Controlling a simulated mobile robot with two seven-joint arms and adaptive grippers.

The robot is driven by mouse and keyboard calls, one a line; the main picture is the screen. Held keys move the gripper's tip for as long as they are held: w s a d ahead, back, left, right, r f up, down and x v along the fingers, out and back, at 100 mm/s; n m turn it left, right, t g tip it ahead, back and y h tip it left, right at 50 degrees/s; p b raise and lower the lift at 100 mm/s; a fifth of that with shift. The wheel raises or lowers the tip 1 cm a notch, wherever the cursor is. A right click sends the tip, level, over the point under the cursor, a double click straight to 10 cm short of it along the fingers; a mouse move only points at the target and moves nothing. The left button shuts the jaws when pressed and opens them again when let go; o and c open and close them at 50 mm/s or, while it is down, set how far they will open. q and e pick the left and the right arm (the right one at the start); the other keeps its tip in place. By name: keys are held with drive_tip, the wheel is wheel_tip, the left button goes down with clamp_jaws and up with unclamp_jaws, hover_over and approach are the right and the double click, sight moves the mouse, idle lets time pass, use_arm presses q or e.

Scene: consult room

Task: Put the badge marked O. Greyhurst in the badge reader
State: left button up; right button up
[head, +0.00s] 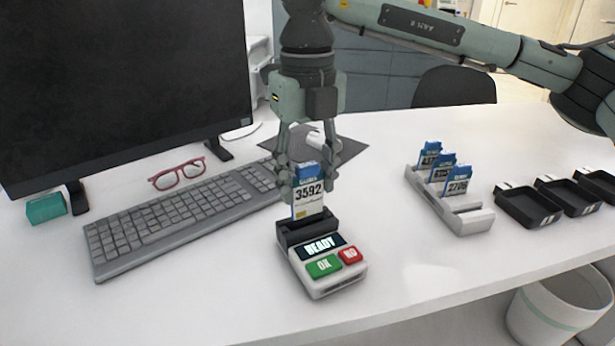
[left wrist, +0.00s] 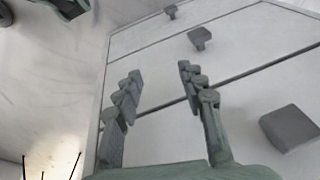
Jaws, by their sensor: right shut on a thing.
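A badge (head: 309,192) with a blue top and the number 3592 stands upright at the slot of the badge reader (head: 318,285). Its name is too small to read in the head view. My right gripper (head: 308,180) is shut on this badge from above. The badge's lower end is at the reader's dark slot; I cannot tell how deep it sits. The reader's screen shows READY above a green OK key and a red NO key. My left gripper (left wrist: 160,105) is open and empty in the left wrist view, in front of pale drawer fronts with dark knobs.
A white rack (head: 478,221) with several blue-topped badges stands to the right of the reader. Black trays (head: 528,207) lie farther right. A keyboard (head: 180,222), red glasses (head: 178,174) and a monitor (head: 120,80) are at the left. Desk around the reader's front is clear.

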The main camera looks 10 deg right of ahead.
sight(307, 216)
drive_tip(key=shift+f+b, duration=0.2)
drive_tip(key=shift+b, duration=0.25)
idle(0.7)
drive_tip(key=shift+f+b, duration=0.65)
drive_tip(key=shift+f, duration=0.05)
idle(0.6)
drive_tip(key=shift+f+b, duration=0.3)
drive_tip(key=shift+f+b, duration=0.9)
drive_tip(key=shift+f, duration=0.1)
idle(0.3)
drive_tip(key=o, duration=0.9)
drive_tip(key=shift+o, duration=0.5)
drive_tip(key=shift+o, duration=0.8)
